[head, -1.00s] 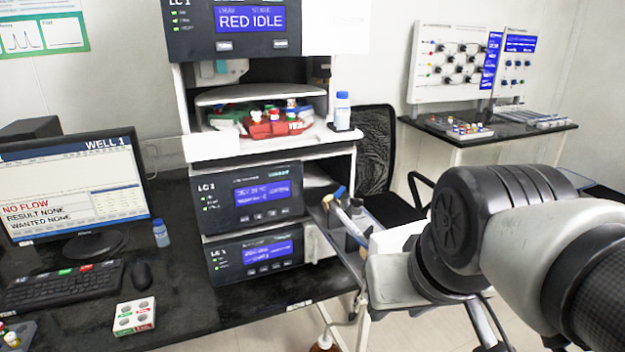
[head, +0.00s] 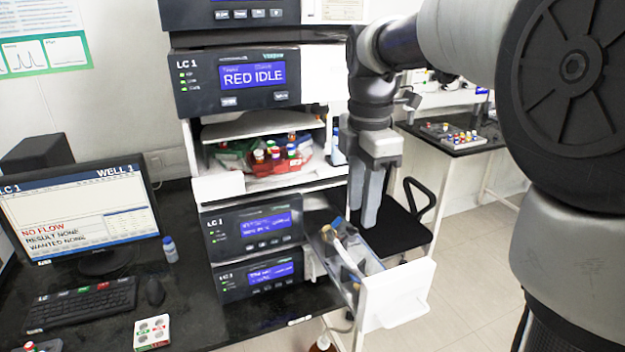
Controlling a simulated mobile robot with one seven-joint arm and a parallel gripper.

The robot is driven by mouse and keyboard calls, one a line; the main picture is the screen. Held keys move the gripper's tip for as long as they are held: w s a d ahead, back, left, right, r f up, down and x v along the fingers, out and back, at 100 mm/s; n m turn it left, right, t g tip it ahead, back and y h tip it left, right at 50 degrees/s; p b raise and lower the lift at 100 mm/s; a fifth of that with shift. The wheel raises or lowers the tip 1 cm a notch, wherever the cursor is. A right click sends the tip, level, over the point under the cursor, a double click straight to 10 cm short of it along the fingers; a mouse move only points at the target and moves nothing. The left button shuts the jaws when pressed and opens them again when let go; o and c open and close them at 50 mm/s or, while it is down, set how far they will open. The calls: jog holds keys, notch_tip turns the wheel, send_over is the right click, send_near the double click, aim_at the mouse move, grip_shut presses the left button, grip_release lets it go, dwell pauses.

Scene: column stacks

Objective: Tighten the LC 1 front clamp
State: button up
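The LC 1 stack stands at centre; its upper panel (head: 235,80) reads RED IDLE. On its right side a drawer (head: 400,300) is pulled out, with a pale tube-like part (head: 345,252) and a blue-ended fitting (head: 337,223) inside. These parts are small, and I cannot tell which one is the front clamp or whether it is loose. My gripper (head: 369,222) points straight down, appearing over or behind the drawer's back right side. I see no contact with the fittings. Its fingers appear close together from this side, so their opening is unclear. I see nothing held in it.
A tray of coloured-cap bottles (head: 275,158) sits in the stack's middle bay. A monitor (head: 80,220) reads NO FLOW at left, with a keyboard (head: 82,303) in front. A black chair (head: 405,225) stands behind the drawer. A brown bottle (head: 322,343) is below it.

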jog(key=b, duration=0.2)
send_near(354, 277)
jog(key=shift+n, duration=0.3)
notch_tip(354, 277, down, 8)
jog(key=shift+f, duration=0.1)
grip_shut()
